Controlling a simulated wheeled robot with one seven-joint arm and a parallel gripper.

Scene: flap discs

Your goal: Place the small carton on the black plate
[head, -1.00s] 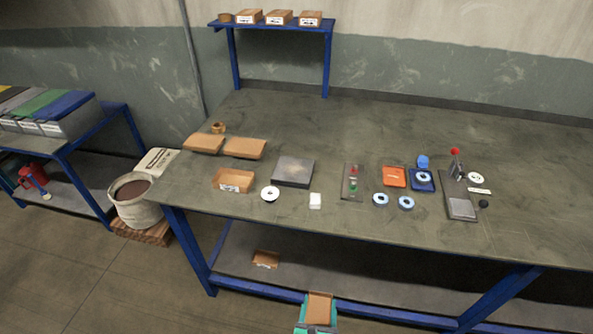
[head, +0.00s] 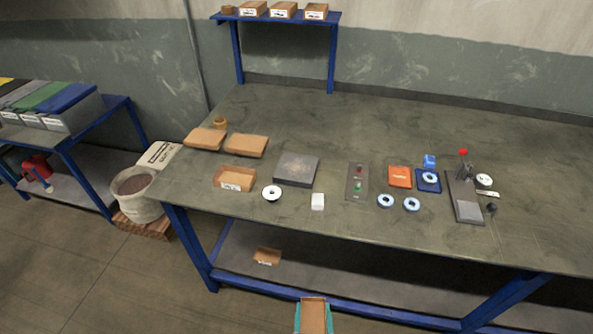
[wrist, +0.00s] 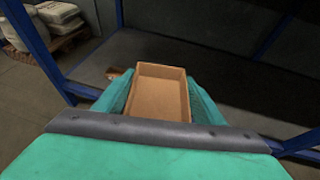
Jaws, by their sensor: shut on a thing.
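The small carton (head: 313,314) is a shallow, open brown tray at the bottom edge of the head view. In the wrist view the carton (wrist: 160,95) sits between the teal fingers of my gripper (wrist: 160,100), which is shut on it. The inside I see looks empty. My gripper (head: 314,318) is in front of the workbench, below its top. The black plate (head: 296,169) is a dark square slab lying flat on the bench top, well above and apart from the carton in the head view. Its upper face is bare.
A brown carton (head: 267,256) is on the lower shelf (head: 345,277). Blue discs and a clamp stand (head: 464,190) are further right.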

